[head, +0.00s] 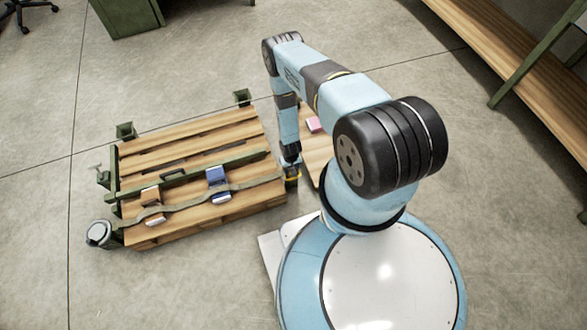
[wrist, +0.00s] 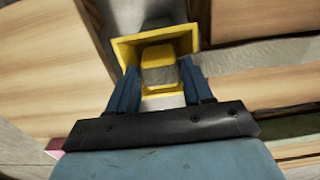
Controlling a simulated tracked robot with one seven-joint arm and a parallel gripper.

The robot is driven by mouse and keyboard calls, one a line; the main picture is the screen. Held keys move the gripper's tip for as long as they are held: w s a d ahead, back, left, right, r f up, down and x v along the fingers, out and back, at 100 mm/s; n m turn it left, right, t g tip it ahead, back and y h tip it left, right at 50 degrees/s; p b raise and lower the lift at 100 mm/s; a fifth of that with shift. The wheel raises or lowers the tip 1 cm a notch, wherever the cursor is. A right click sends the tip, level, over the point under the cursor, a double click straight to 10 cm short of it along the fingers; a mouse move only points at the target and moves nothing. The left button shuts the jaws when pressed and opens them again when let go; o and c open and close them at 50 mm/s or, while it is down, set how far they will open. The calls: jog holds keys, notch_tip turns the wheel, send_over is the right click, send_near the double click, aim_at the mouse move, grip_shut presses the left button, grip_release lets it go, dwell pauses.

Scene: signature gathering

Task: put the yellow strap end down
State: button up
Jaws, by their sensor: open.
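The yellow strap end (head: 292,179) is at the right edge of the wooden pallet (head: 215,137), at the end of an olive strap (head: 185,207) that runs across the pallet. In the wrist view the yellow strap end (wrist: 185,38) is a yellow, frame-like piece between my fingers. My gripper (head: 291,165) points down at it in the head view. In the wrist view my gripper (wrist: 160,72) has its two blue fingers apart, one on each side of the yellow piece. Whether they touch it, and what is under it, I cannot tell.
A blue block (head: 218,184) and a brown block (head: 151,206) sit at the strap on the pallet. A green bar (head: 210,166) crosses the pallet. A pink item (head: 313,124) lies on a wooden surface behind my arm. A grey round object (head: 98,234) is at the pallet's left corner.

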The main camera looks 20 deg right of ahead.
notch_tip(320, 180, up, 12)
dwell(0.6)
